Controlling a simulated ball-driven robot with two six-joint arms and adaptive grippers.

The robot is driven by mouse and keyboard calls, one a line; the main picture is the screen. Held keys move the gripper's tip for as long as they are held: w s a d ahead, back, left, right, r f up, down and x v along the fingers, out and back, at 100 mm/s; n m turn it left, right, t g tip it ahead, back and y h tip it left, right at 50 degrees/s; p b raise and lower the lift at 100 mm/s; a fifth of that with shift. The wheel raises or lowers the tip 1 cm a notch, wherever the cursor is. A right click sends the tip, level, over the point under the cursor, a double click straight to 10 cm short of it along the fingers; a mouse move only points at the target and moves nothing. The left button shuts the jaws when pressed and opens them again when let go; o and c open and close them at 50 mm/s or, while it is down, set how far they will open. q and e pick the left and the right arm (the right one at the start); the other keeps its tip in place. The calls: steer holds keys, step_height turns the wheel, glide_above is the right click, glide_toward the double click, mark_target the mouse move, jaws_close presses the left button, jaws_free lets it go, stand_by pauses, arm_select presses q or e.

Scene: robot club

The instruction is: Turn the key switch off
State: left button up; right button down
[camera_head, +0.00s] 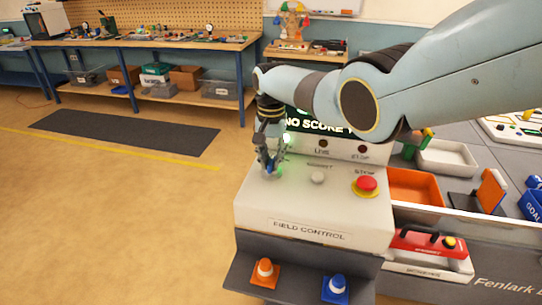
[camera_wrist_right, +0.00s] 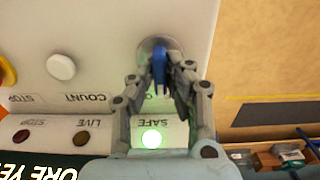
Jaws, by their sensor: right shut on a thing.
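The field control console (camera_head: 315,208) is a cream box with a sloped top. My right gripper (camera_head: 271,163) reaches down to the top's left side. In the wrist view, my right gripper (camera_wrist_right: 162,84) is shut on the blue key (camera_wrist_right: 159,66), one finger on each side. The key stands in a round metal key switch (camera_wrist_right: 148,46), partly hidden behind the key and fingers. A green lamp marked SAFE (camera_wrist_right: 151,139) is lit; it also shows in the head view (camera_head: 287,138). The LIVE lamp (camera_wrist_right: 82,138) and STOP lamp (camera_wrist_right: 22,136) are dark. My left gripper is not in view.
A white round button (camera_head: 317,178) and a red stop button (camera_head: 367,185) sit right of the key switch. Trays and a playing field lie right. The floor at left is open.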

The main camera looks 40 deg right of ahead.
mark_target(271, 160)
steer(key=n, duration=0.4)
steer(key=shift+w+d+r+n+p, duration=0.1)
steer(key=shift+r+n+p, duration=0.05)
steer(key=shift+n+p, duration=0.15)
steer(key=n, duration=0.4)
steer(key=shift+w, duration=0.1)
stand_by(0.4)
steer(key=c, duration=1.4)
jaws_free()
steer(key=shift+o, duration=0.4)
step_height(271, 160, up, 12)
